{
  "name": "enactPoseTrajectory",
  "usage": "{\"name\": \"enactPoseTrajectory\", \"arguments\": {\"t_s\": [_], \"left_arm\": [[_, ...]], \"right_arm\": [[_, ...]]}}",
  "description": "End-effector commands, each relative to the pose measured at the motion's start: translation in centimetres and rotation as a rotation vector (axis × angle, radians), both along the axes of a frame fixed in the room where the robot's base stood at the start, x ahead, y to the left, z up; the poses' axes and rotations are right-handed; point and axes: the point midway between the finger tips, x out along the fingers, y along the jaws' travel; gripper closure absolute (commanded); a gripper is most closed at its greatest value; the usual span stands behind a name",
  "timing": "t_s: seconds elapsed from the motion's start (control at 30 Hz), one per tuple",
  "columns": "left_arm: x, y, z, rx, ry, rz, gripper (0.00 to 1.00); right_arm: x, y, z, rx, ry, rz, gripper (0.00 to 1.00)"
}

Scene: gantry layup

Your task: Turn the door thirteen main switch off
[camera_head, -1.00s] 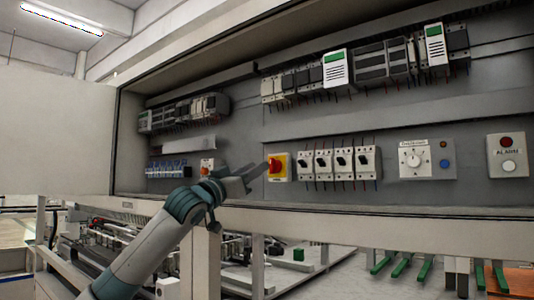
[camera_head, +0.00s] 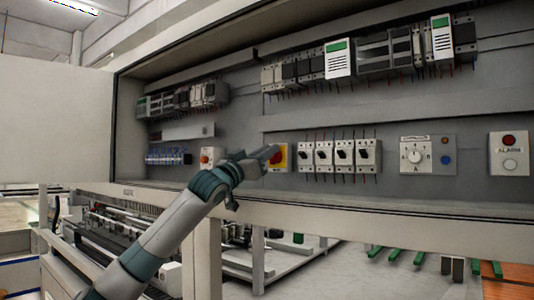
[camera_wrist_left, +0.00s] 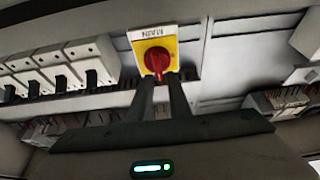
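The main switch is a red rotary knob on a yellow plate (camera_head: 285,163) on the cabinet's back panel, partly covered by my left gripper in the head view. In the left wrist view the red knob (camera_wrist_left: 157,61) sits on the yellow plate with an upside-down MAIN label, its handle in line with the plate's long side. My left gripper (camera_head: 272,152) is in front of the switch. In the wrist view its two dark fingers (camera_wrist_left: 160,80) are apart, with the tips at the knob's near end, one on each side. I cannot tell whether they touch it. My right gripper is not in view.
A row of white breakers (camera_head: 340,155) is right of the switch, then a rotary selector box (camera_head: 428,155) and an alarm box (camera_head: 509,154). A smaller red-knob switch (camera_head: 207,157) is to the left. The cabinet's lower edge (camera_head: 350,215) runs below.

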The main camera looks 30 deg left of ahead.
Motion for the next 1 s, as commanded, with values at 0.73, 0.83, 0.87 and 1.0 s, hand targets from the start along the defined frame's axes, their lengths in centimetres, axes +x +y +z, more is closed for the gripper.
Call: {"name": "enactPoseTrajectory", "arguments": {"t_s": [0.73,0.83,0.87,1.0], "left_arm": [[0.6,-0.2,-1.6,-0.132,0.03,-0.003,1.0],[0.6,-0.3,-1.7,-0.198,0.035,-0.006,1.0],[0.6,-0.2,-1.7,-0.222,0.038,-0.007,1.0],[0.7,-0.2,-1.8,-0.339,0.047,-0.008,1.0]], "right_arm": [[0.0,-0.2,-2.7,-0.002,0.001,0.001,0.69],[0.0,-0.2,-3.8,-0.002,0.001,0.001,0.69],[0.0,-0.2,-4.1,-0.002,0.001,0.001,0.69],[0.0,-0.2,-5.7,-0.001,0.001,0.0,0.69]]}}
